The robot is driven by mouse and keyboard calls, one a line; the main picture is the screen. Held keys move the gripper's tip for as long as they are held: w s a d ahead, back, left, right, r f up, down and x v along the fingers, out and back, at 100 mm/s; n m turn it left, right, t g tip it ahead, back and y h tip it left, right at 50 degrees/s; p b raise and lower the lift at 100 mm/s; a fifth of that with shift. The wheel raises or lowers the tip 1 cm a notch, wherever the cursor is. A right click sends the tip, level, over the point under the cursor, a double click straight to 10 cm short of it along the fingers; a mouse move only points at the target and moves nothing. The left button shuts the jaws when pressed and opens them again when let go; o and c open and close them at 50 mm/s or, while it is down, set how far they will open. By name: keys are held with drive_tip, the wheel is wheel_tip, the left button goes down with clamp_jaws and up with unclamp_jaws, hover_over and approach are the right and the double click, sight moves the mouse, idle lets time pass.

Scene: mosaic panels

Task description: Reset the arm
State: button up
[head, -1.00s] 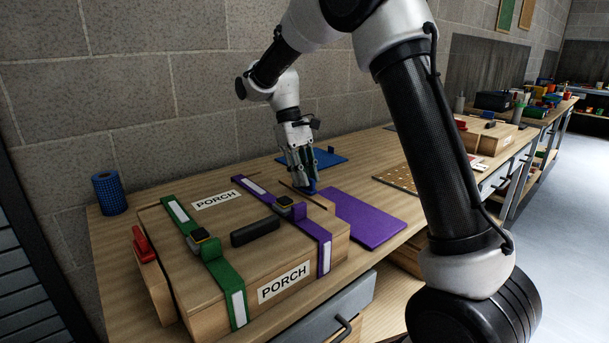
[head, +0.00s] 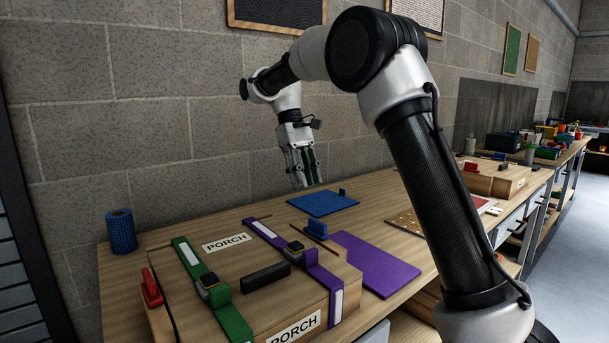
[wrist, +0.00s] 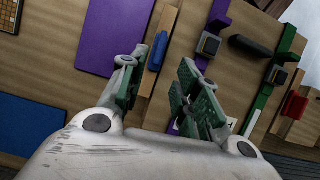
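My gripper (head: 303,178) hangs pointing down above the back of the bench, clear of everything. In the wrist view my gripper (wrist: 160,72) has its green-padded fingers apart with nothing between them.
Green (head: 189,258) and purple (head: 266,233) straps cross the box, which has a black handle (head: 266,279). A purple mat (head: 378,265), a blue mat (head: 322,203) and a blue mesh roll (head: 121,231) lie around it. The block wall stands behind.

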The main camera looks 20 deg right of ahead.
drive_tip(key=shift+w+r, duration=0.1)
drive_tip(key=shift+r, duration=0.3)
drive_tip(key=t, duration=0.1)
hover_over(311, 218)
drive_tip(key=w, duration=0.2)
drive_tip(key=shift+m+y, duration=0.3)
drive_tip(key=shift+m, duration=0.1)
drive_tip(key=f, duration=0.5)
drive_tip(key=shift+s+a+f, duration=0.15)
drive_tip(key=shift+a+f, duration=0.15)
drive_tip(key=shift+f, duration=0.1)
drive_tip(key=s+d+m+t, duration=0.1)
drive_tip(key=s+d, duration=0.4)
drive_tip(key=s, duration=0.5)
drive_tip(key=s+d+r+m+t+y, duration=0.1)
drive_tip(key=s+d+t, duration=0.3)
drive_tip(key=s, duration=0.6)
drive_tip(key=s+d+r+m+t, duration=0.1)
drive_tip(key=s+d+m+t, duration=0.1)
drive_tip(key=s+d, duration=0.4)
drive_tip(key=s, duration=0.4)
drive_tip(key=shift+d, duration=0.35)
